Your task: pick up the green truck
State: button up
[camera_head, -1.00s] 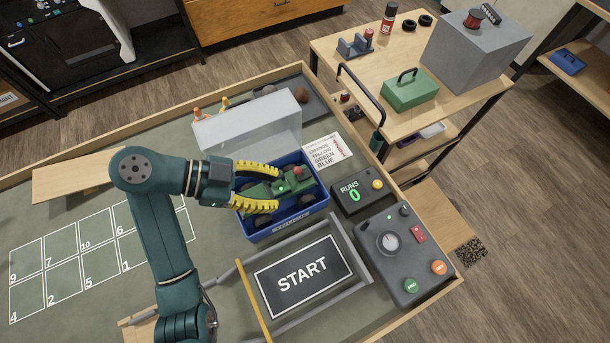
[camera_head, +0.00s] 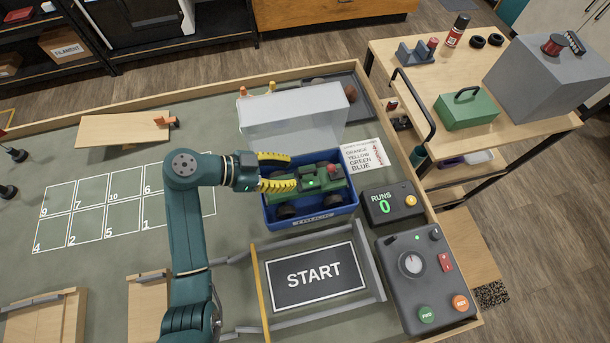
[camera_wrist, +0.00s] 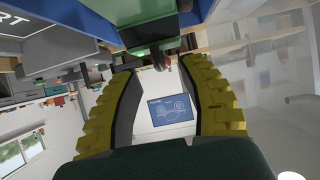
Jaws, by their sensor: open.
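The green truck (camera_head: 322,181) sits in a blue bin (camera_head: 332,222) on the table, with dark wheels and a red part on top at its right end. My gripper (camera_head: 293,171) is open, its two yellow ridged fingers pointing right over the bin's left part. The lower finger overlaps the truck's left end in the head view; I cannot tell whether they touch. In the wrist view a green part of the truck (camera_wrist: 148,28) shows at the top, beyond the open fingers (camera_wrist: 160,70), with nothing held between them.
The bin's translucent lid (camera_head: 292,117) stands raised behind it. A START pad (camera_head: 314,272) with grey rails lies in front. A RUNS counter (camera_head: 391,203) and a control box (camera_head: 425,280) stand to the right. The numbered grid (camera_head: 110,210) at left is clear.

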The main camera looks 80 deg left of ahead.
aim_at(303, 172)
jog(key=x, duration=0.3)
jog(key=r+p+x, duration=0.1)
jog(key=shift+w+d+f, duration=0.15)
jog(key=shift+w, duration=0.25)
jog(key=shift+w+f, duration=0.1)
jog(key=shift+f, duration=0.05)
grip_shut()
